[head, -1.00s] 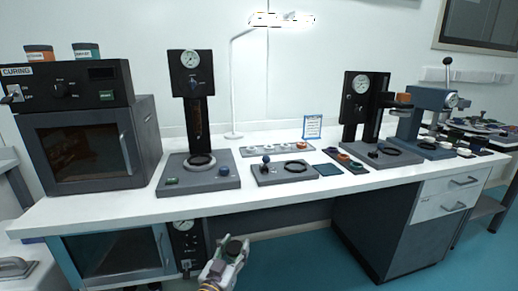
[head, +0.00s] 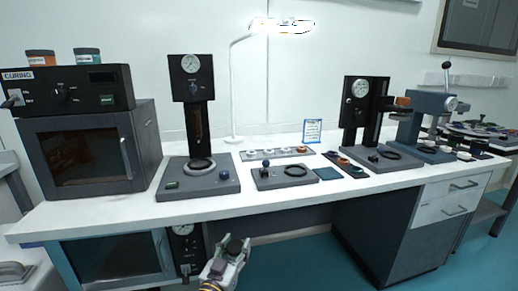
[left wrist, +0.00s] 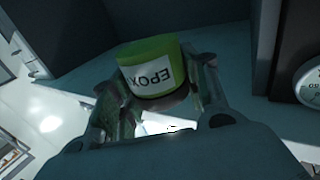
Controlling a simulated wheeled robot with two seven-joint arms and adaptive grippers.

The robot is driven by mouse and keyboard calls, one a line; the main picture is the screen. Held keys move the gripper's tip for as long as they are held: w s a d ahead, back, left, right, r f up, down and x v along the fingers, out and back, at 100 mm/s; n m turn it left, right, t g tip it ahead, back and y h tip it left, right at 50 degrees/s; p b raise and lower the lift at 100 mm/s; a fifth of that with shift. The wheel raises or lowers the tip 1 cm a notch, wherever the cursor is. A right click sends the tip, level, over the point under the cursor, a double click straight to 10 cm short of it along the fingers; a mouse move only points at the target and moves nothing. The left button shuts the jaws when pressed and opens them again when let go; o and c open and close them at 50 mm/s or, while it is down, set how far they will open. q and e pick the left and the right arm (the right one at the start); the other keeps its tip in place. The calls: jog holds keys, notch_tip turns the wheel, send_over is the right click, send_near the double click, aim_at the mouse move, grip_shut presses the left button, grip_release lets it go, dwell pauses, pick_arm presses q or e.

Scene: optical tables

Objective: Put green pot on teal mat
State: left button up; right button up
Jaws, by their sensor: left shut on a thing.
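The green pot (left wrist: 152,62), with a white label reading EPOXY, is held between the fingers of my left gripper (left wrist: 158,88) in the left wrist view. In the head view my left gripper (head: 235,248) is at the bottom centre, in front of and below the table's front edge. The pot's green side is hard to make out there. The teal mat (head: 327,174) is a small dark square lying flat and bare on the white tabletop, right of centre. The gripper and pot are well apart from the mat. My right gripper is not in view.
A grey plate with a blue knob and ring (head: 286,176) lies left of the mat. Black gauge stands (head: 195,130) and a curing oven (head: 85,150) stand on the white table (head: 130,212).

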aim_at(233, 252)
pick_arm(q)
jog(key=shift+s+r+h, duration=0.1)
jog(key=shift+r+h, duration=0.05)
jog(key=shift+h, duration=0.15)
dwell(0.6)
jog(key=shift+s+r+m+g+h, duration=0.7)
jog(key=shift+s+m+h, duration=0.2)
jog(key=shift+h, duration=0.25)
jog(key=shift+s+r+m+g+h, duration=0.7)
jog(key=shift+s+m+h, duration=0.15)
jog(key=shift+h, duration=0.25)
jog(key=shift+s+r+m+g+h, duration=0.6)
jog(key=shift+s+m+g+h, duration=0.15)
jog(key=shift+m+h, duration=0.3)
jog(key=shift+s+d+r+m+g+h, duration=0.15)
jog(key=shift+s+r+m+g+h, duration=0.2)
jog(key=shift+s+g+h, duration=0.15)
jog(key=shift+s+d+r+m+g+h, duration=0.1)
jog(key=shift+s+r+m+g+h, duration=0.4)
jog(key=shift+s+m+g+h, duration=0.15)
jog(key=shift+s+a+r+g, duration=0.2)
jog(key=shift+s+g, duration=0.05)
jog(key=shift+g, duration=0.15)
jog(key=shift+w+d+f+m+g+h, duration=0.25)
jog(key=shift+d+m+g+h, duration=0.15)
jog(key=shift+d+m+h, duration=0.1)
jog(key=shift+w+f+m+g, duration=0.3)
jog(key=shift+w+f+g, duration=0.05)
jog(key=shift+f+g, duration=0.1)
